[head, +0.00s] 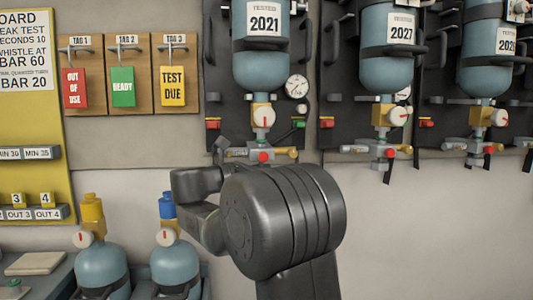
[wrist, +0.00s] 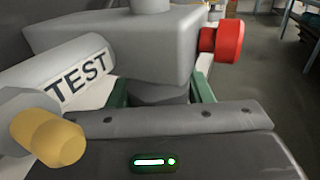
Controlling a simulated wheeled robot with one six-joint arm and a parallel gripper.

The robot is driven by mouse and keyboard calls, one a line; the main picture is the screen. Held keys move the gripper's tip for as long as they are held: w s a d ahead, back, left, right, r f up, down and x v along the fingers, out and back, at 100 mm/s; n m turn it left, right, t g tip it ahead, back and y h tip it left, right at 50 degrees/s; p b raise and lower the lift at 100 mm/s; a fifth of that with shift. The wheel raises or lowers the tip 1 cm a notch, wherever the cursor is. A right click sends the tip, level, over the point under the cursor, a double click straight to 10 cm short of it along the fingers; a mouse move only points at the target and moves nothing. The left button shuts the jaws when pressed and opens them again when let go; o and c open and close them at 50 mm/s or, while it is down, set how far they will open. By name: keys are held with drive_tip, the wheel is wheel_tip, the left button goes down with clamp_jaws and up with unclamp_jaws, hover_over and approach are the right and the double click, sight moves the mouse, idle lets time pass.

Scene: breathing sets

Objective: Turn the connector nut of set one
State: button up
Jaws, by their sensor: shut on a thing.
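The leftmost wall set, probably set one, has a blue cylinder (head: 262,62) with a 2021 label. Below it is a grey block (head: 240,154) with a red knob (head: 263,156). In the wrist view the grey block (wrist: 120,45) and red knob (wrist: 228,42) are close up. My gripper (wrist: 160,92) has its green fingers on either side of a dark grey piece under the block, which looks like the connector nut (wrist: 157,94). It is shut on this piece.
A grey barrel marked TEST (wrist: 75,80) with a brass tip (wrist: 50,137) juts out close to the left of my gripper. Two more sets (head: 388,45) hang to the right. Two small cylinders (head: 102,265) stand lower left. The lower right wall is bare.

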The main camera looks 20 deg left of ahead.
drive_tip(key=shift+d+m+g+h+p, duration=0.1)
drive_tip(key=shift+m+g+h+p, duration=0.9)
drive_tip(key=shift+p, duration=0.7)
drive_tip(key=shift+s+h, duration=0.1)
drive_tip(key=shift+h, duration=0.2)
drive_tip(key=o, duration=1)
drive_tip(key=p+v, duration=0.2)
drive_tip(key=v, duration=1.1)
drive_tip(key=shift+s+a, duration=0.3)
